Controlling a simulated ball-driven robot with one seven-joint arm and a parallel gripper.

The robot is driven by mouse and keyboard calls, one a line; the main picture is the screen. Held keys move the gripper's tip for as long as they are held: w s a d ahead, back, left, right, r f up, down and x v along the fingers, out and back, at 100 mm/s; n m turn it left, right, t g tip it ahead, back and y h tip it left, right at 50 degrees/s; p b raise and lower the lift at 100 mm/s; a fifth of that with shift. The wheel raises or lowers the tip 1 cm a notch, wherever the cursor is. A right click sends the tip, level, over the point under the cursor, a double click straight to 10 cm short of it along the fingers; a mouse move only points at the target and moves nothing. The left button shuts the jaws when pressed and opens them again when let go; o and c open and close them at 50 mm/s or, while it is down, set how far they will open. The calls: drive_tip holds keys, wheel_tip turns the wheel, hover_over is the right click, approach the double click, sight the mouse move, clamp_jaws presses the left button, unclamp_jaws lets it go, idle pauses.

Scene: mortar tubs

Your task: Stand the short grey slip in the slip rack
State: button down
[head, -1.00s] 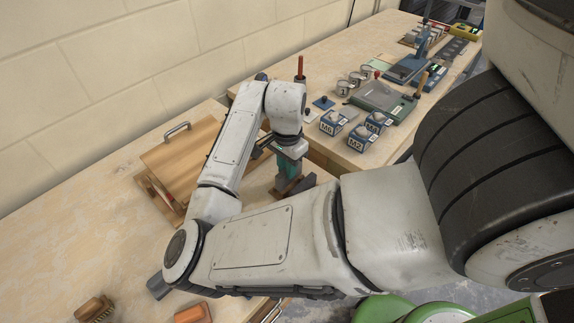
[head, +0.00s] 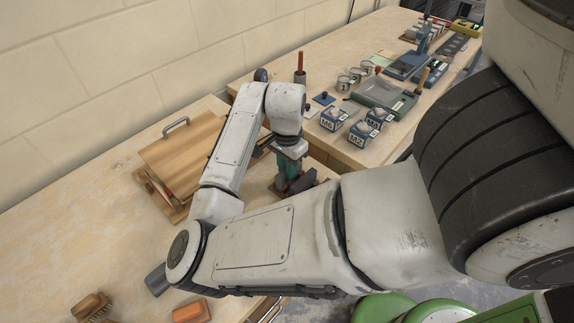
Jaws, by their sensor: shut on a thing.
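My gripper (head: 286,184) points down over the bench, right of the wooden box, with teal parts above its fingertips. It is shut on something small. A dark grey piece (head: 304,182) shows beside the fingertips; I take it to be the short grey slip, but its outline is unclear. A brown wooden piece (head: 277,191) shows low beside the fingers; it may be part of the slip rack, but my arm hides most of it. I cannot tell whether the grey piece touches the wood.
A wooden box with a sloping lid and metal handle (head: 176,125) stands left of my gripper. A brush (head: 92,305) and an orange block (head: 191,311) lie at the front. Labelled blue blocks (head: 358,138) and a grey-green case (head: 387,95) crowd the far bench.

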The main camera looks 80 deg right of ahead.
drive_tip(key=shift+c, duration=2.4)
unclamp_jaws()
drive_tip(key=shift+r, duration=0.1)
drive_tip(key=shift+r+p, duration=3.15)
drive_tip(key=shift+r, duration=0.35)
drive_tip(key=shift+f, duration=0.1)
